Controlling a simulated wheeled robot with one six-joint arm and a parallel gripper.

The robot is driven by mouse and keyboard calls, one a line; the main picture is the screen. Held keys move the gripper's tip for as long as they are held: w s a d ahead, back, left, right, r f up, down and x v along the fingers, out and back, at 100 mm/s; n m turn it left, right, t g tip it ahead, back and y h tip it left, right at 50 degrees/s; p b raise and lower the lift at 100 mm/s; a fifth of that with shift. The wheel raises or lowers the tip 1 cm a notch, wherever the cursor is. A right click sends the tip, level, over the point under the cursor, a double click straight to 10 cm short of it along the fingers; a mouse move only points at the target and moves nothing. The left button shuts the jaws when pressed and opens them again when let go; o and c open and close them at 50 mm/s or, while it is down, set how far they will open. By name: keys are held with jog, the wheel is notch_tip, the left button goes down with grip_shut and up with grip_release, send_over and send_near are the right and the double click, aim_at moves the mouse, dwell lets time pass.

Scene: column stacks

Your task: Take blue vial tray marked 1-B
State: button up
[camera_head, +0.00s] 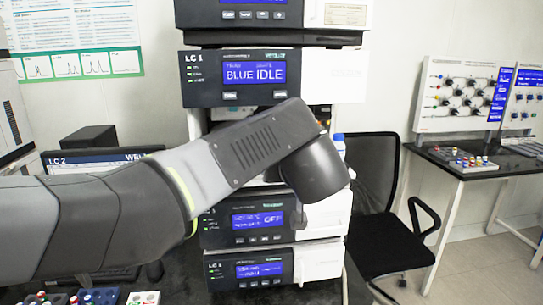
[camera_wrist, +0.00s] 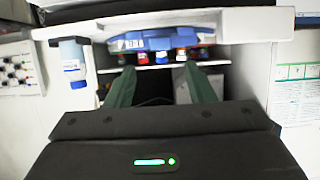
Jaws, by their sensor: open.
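The blue vial tray (camera_wrist: 158,42) shows in the wrist view, which appears upside down. It is in the opening of a white instrument module, with several vials with dark, red, blue and orange caps along it. A pale label is on its face, too small to read. My gripper (camera_wrist: 160,76) is open, its two green fingers apart and pointing toward the tray, with nothing between them. In the head view my arm covers the opening, and the tray and fingers are hidden.
The LC 1 stack has a "BLUE IDLE" display (camera_head: 254,73) above my arm and an "OFF" display (camera_head: 258,220) below. A blue-capped bottle (camera_wrist: 73,62) is beside the opening. A black chair (camera_head: 385,220) stands right of the stack. Another bench (camera_head: 480,160) holds vials.

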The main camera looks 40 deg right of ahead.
jog(key=p+x, duration=0.2)
jog(key=x, duration=0.7)
jog(key=shift+w+d+f+p, duration=0.15)
jog(key=shift+w+f+p, duration=0.05)
jog(key=shift+w+p, duration=0.1)
jog(key=shift+c, duration=0.4)
jog(key=c, duration=0.8)
jog(key=shift+c, duration=0.2)
